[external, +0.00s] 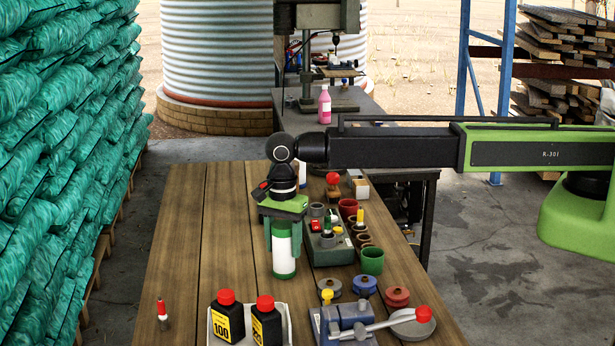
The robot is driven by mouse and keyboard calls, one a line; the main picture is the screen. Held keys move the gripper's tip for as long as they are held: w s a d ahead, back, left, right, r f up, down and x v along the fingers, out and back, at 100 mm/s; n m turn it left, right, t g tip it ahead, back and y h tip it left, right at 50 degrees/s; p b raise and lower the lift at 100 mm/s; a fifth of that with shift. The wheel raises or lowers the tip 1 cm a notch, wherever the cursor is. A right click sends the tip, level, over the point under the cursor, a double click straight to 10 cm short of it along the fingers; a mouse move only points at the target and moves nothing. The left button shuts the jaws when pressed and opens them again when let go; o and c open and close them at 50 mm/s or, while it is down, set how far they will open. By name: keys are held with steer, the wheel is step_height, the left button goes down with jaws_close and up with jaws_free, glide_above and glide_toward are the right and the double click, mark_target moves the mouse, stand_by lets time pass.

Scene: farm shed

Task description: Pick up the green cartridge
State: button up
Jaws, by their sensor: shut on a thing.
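The green cartridge (284,252) is a white cylinder with a green band at its bottom end. It is upright over the middle of the wooden table. My gripper (283,212) points down from above and is shut on the cartridge's upper end. The gripper's green body hides the top of the cartridge. I cannot tell whether its base touches the table or hangs just above it.
In front stand two black bottles (228,318) with red caps in a white tray, and a grey clamp device (345,322). The table's left side (190,235) is mostly bare.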

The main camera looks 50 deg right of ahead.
steer(key=shift+c, duration=0.2)
step_height(320, 180, up, 10)
steer(key=p, duration=1)
steer(key=shift+r, duration=0.15)
